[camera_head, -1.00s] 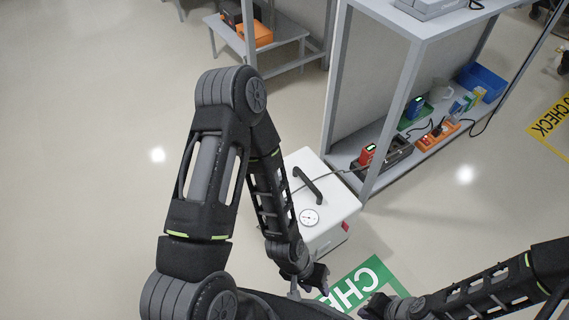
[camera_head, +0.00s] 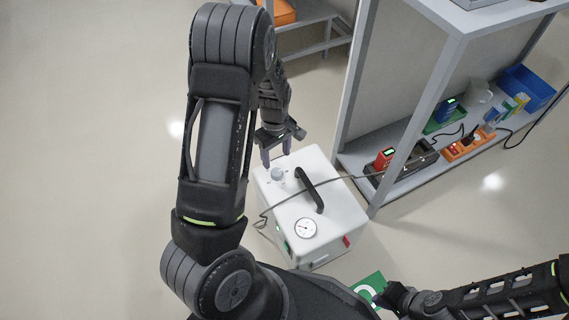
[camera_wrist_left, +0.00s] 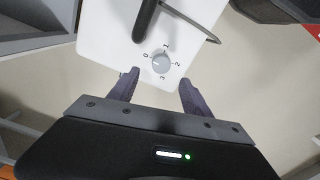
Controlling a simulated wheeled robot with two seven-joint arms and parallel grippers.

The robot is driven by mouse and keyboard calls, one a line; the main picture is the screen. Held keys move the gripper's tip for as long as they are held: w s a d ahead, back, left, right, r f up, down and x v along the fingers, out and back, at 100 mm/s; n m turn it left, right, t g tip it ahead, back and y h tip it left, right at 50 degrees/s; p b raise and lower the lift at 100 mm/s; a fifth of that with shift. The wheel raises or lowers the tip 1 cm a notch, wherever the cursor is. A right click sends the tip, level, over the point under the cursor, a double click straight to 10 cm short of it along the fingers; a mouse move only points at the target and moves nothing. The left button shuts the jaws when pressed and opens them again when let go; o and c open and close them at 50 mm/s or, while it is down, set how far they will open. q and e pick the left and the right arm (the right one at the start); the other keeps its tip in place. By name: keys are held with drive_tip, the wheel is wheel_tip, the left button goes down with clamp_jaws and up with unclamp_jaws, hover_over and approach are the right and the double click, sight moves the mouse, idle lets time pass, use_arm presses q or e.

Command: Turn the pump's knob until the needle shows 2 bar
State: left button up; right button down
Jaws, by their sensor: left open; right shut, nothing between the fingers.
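The pump (camera_head: 341,213) is a white box on the floor with a black handle (camera_head: 309,190). Its pale round knob (camera_head: 277,175) is on top near the far left corner, and its round gauge (camera_head: 305,228) is near the front. The needle is too small to read. My right gripper (camera_head: 386,302) is shut and empty, front right of the pump.
A grey cable (camera_head: 345,177) crosses the pump's top beside the handle. A grey shelf rack (camera_head: 385,196) stands close on the right, holding an orange tray (camera_head: 467,146) and a blue bin (camera_head: 526,88). The left floor is clear.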

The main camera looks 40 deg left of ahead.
sight(277, 172)
use_arm(q)
drive_tip(key=shift+s, duration=0.15)
wheel_tip(277, 172, down, 8)
drive_tip(key=b, duration=0.3)
drive_tip(key=shift+r, duration=0.1)
idle(0.3)
clamp_jaws()
idle(0.5)
